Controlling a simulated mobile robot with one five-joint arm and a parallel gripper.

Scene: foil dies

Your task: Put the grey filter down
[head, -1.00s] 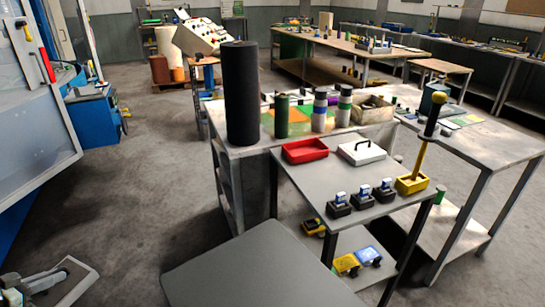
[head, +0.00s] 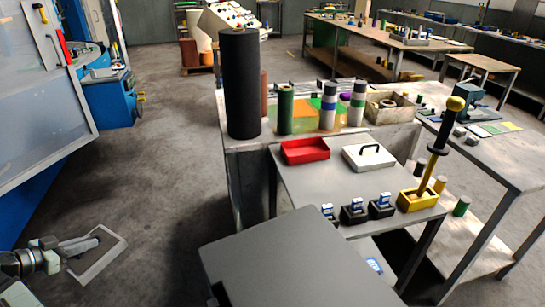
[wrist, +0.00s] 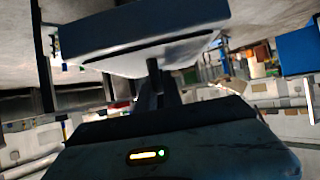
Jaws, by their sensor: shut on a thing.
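At the lower left of the head view, my gripper (head: 74,246) reaches in from the left edge at the end of my arm. It is shut on what looks like the grey filter (head: 106,254), a flat grey piece with a pale edge, held tilted with floor behind it. My fingers cover part of it, and their exact grip is too small to tell. I cannot make out the filter or my fingertips clearly in the wrist view, where dark parts fill the foreground and the room appears upside down.
A grey table (head: 310,184) holds a red tray (head: 305,151), a white handled case (head: 369,156) and a yellow holder (head: 418,201) with a stick. Black stamps (head: 354,214) stand along its front. A tall black roll (head: 241,85) stands behind. Floor (head: 165,170) at left is clear.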

